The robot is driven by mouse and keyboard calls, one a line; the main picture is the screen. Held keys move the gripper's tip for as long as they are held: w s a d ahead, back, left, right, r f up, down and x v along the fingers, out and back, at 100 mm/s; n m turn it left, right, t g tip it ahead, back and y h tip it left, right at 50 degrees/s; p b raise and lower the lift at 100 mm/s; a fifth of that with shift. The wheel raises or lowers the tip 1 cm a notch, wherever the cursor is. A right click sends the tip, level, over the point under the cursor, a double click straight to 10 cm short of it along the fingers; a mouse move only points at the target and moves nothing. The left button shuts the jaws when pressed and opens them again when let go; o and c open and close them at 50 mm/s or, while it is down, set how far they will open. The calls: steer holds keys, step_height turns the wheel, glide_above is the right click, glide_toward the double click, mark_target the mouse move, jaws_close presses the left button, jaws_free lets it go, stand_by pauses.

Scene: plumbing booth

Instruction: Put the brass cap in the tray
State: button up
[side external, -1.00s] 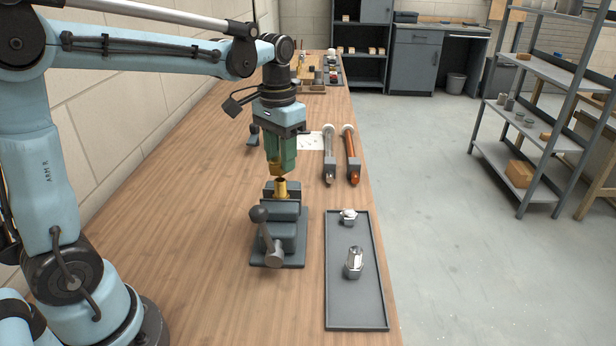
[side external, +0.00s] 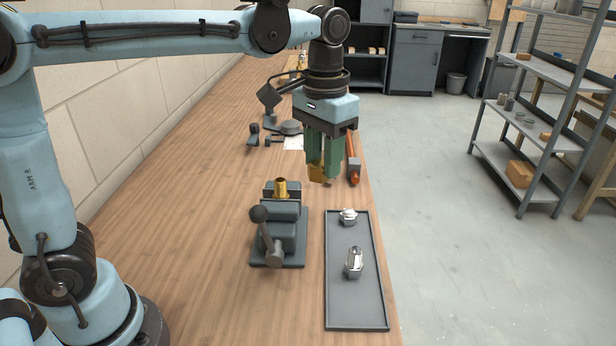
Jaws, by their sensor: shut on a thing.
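My gripper (side external: 326,165) has green fingers and is shut on the brass cap (side external: 317,173). The cap shows at the fingertips, partly hidden by the fingers, and hangs in the air just beyond the far end of the tray. The grey tray (side external: 343,305) lies along the right edge of the bench. Two shiny metal fittings are in it, a low one (side external: 348,216) near the far end and a taller one (side external: 354,262) near the middle.
A dark vise (side external: 283,235) with a lever handle stands left of the tray and holds an upright brass pipe (side external: 281,188). An orange-handled tool (side external: 354,176) lies behind the gripper. The near half of the tray and the bench at left are clear.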

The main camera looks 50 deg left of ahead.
mark_target(355, 234)
steer(key=w+d+f, duration=0.1)
steer(key=w+f, duration=0.1)
steer(key=f, duration=0.3)
steer(key=w+d+f+m, duration=0.1)
steer(key=w+f, duration=0.1)
steer(key=f, duration=0.3)
steer(key=w+d+f+m, duration=0.1)
steer(key=w+f, duration=0.1)
steer(key=f, duration=0.2)
steer(key=shift+w+f, duration=0.4)
steer(key=shift+f, duration=2.3)
steer(key=shift+f, duration=0.2)
steer(key=o, duration=1.2)
steer(key=shift+c, duration=0.2)
steer(key=shift+r, duration=0.2)
step_height(355, 234, up, 12)
